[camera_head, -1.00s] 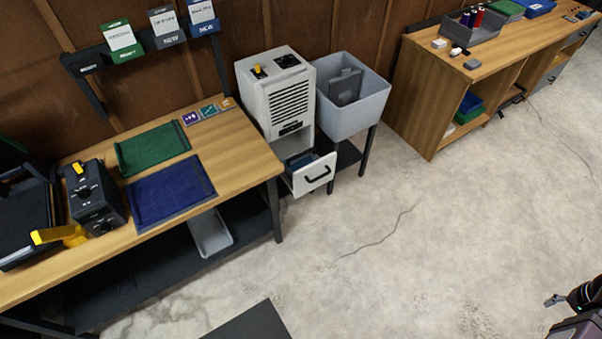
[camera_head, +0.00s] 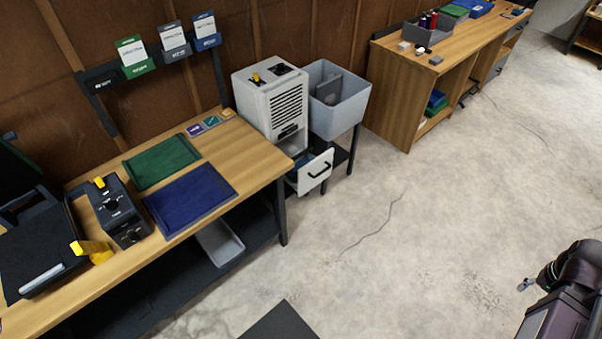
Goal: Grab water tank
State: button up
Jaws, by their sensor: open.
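The water tank (camera_head: 316,171) looks like a drawer with a white front and a black handle. It sticks partway out of the lower front of a light grey dehumidifier (camera_head: 258,95), and a little blue shows inside it. My gripper (camera_head: 525,285) is at the lower right edge of the view, small and partly hidden by my own dark arm. It is open, with nothing seen between its fingers, and far from the tank, across open floor.
A wooden workbench (camera_head: 262,160) with green and blue mats stands left of the dehumidifier. A grey bin (camera_head: 340,115) on a black stand is close on its right. A wooden cabinet (camera_head: 392,100) stands further right. The concrete floor (camera_head: 400,260) in front is clear.

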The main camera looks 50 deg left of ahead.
aim_at(302, 158)
jog(key=z, duration=0.1)
jog(key=k, duration=0.75)
jog(key=u, duration=2.45)
jog(key=i, duration=1)
